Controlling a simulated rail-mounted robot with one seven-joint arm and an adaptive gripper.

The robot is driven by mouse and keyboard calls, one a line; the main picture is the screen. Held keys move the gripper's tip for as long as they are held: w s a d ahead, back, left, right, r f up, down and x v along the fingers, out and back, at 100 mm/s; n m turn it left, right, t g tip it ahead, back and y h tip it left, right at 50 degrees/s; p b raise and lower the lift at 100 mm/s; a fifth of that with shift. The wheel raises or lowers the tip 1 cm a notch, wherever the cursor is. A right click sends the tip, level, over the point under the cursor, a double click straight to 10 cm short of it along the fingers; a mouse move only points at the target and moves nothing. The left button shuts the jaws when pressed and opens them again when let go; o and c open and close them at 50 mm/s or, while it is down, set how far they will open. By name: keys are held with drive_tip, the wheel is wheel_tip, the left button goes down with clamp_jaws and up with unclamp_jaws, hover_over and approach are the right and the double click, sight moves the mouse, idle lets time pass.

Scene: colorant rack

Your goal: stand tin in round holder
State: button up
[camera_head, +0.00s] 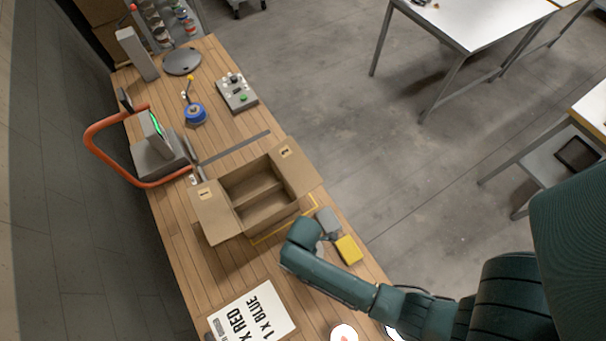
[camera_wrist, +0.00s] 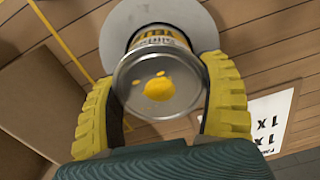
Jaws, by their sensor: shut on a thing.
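In the wrist view a tin (camera_wrist: 158,88) with a bare metal end and yellow blobs on it sits between my two yellow ribbed fingers. My gripper (camera_wrist: 165,95) is shut on its sides. A strip of yellow printed label shows on the tin's far part. Beyond the tin is a pale grey round disc (camera_wrist: 117,27), which looks like the round holder. The tin covers its middle, so I cannot tell whether the tin touches it.
An open cardboard box (camera_head: 222,189) stands beside my gripper. A printed sign (camera_head: 250,315) lies nearer, with a red-marked tin (camera_head: 343,334) at the bottom edge.

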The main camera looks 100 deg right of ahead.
drive_tip(key=shift+f, duration=0.15)
drive_tip(key=o, duration=1.2)
wheel_tip(320, 180, up, 12)
drive_tip(key=shift+s+r+p, duration=0.1)
drive_tip(key=shift+r+p, duration=0.05)
drive_tip(key=shift+p, duration=0.25)
